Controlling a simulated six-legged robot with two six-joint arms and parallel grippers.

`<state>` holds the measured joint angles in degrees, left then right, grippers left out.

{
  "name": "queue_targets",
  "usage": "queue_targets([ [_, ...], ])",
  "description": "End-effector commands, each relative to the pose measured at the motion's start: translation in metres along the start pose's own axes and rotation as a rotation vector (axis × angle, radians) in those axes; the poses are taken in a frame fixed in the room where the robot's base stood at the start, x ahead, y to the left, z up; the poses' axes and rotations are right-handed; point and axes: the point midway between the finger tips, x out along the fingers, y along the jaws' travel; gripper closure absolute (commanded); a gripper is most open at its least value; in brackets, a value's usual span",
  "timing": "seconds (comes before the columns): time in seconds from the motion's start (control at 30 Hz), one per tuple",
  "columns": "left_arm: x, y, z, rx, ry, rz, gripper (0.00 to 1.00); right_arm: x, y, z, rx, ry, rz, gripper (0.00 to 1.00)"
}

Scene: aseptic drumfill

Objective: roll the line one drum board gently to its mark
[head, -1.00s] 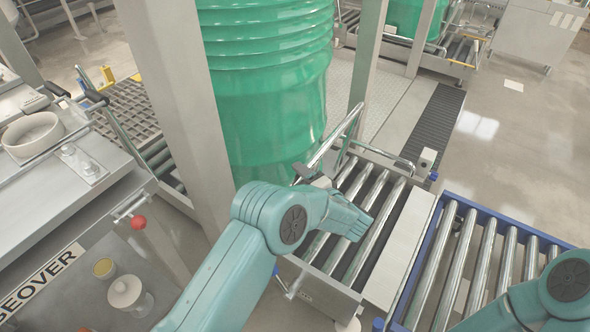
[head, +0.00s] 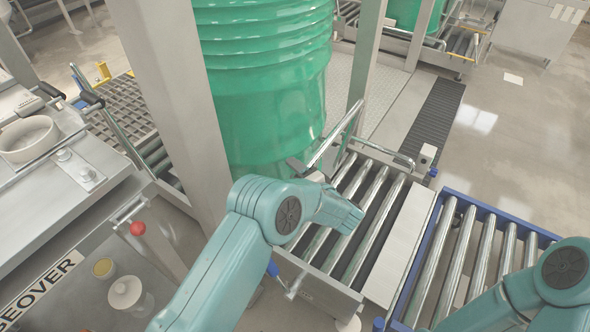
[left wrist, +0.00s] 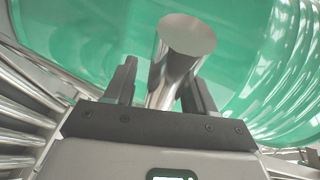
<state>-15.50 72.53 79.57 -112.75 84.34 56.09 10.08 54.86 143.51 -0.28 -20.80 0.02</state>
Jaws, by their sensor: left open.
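A large ribbed green drum (head: 265,85) stands upright on line one, behind a grey post. A board under it cannot be made out; the drum's foot is hidden by my left arm and the post. A shiny round metal bar (head: 335,138) slants beside the drum's lower right. My left gripper (head: 303,170) is at the near end of this bar. In the left wrist view its two dark fingers (left wrist: 160,88) are open, one on each side of the bar (left wrist: 180,60), with the drum (left wrist: 90,35) close behind. My right arm shows at lower right; its gripper is out of view.
A roller conveyor (head: 372,205) runs in front of the drum, and a blue-framed roller conveyor (head: 480,245) lies to its right. A steel bench (head: 70,195) with a white bowl (head: 28,138) stands at left. Open floor (head: 510,120) lies at upper right.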

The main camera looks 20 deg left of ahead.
Motion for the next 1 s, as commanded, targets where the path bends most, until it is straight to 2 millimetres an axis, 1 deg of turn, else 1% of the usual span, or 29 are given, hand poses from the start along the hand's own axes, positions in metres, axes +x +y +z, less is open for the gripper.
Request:
queue_targets([
  [0.47,-0.0005,0.0004,0.0007,0.000,0.001,0.000,0.45,-0.0009,-0.0003,0.0000,0.000,0.000,0.000,0.45],
  [0.5,-0.0005,0.0004,0.0007,0.000,0.001,0.000,0.48,-0.0009,-0.0003,0.0001,0.000,0.000,0.000,0.45],
  [0.57,-0.0005,0.0004,0.0007,0.000,0.001,0.000,0.68,-0.0009,-0.0003,0.0000,0.000,0.000,0.000,0.45],
  [0.6,-0.0004,0.0004,0.0007,0.000,0.001,0.000,0.81,-0.0009,-0.0003,0.0000,0.000,0.000,0.000,0.45],
  [0.67,-0.0003,0.0004,0.0007,0.000,0.001,0.000,1.00,-0.0009,-0.0003,0.0001,0.000,0.000,0.000,0.45],
  [1.0,0.0021,0.0013,0.0009,0.000,0.001,0.000,1.00,0.0037,0.0014,0.0000,0.000,0.000,0.000,0.45],
])
